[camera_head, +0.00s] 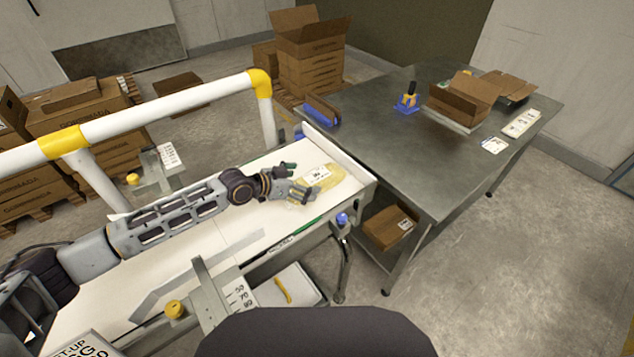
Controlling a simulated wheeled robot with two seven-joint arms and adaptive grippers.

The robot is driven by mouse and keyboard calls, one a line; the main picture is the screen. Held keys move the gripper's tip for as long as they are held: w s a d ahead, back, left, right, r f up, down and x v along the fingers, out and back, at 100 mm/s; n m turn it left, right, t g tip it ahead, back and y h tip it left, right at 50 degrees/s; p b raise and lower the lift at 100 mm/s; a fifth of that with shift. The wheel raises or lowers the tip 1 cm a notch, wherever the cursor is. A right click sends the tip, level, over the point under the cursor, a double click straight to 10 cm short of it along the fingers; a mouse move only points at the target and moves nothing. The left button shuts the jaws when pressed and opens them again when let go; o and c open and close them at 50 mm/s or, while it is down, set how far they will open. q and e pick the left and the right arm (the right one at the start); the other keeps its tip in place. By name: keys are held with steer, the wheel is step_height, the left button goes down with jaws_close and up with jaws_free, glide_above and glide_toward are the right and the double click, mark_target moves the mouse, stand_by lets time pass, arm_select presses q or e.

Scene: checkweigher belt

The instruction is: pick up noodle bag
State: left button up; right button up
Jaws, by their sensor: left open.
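The noodle bag (327,181) is a pale yellow bag with a white label. It lies near the far right end of the white belt (225,231). My left gripper (301,182) is open at the left side of the bag, its fingers spread toward it. One finger is near the bag's upper left and the other overlaps its lower left. I cannot tell whether they touch the bag. My right gripper does not show.
A metal table (388,150) stands beyond the belt's end, holding an open carton (462,99) and a blue-based tape dispenser (406,105). A white-and-yellow rail (165,107) runs along the belt's far side. A carton (388,227) sits under the table.

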mark_target(312, 178)
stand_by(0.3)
arm_select(q)
steer(key=shift+p+x, duration=0.3)
steer(key=shift+x, duration=2.3)
steer(key=shift+w+a+f, duration=0.1)
steer(key=shift+a+f, duration=0.05)
steer(key=shift+a, duration=0.05)
steer(key=c, duration=1.4)
steer(key=shift+c, duration=0.2)
steer(key=shift+r, duration=0.65)
step_height(312, 178, up, 17)
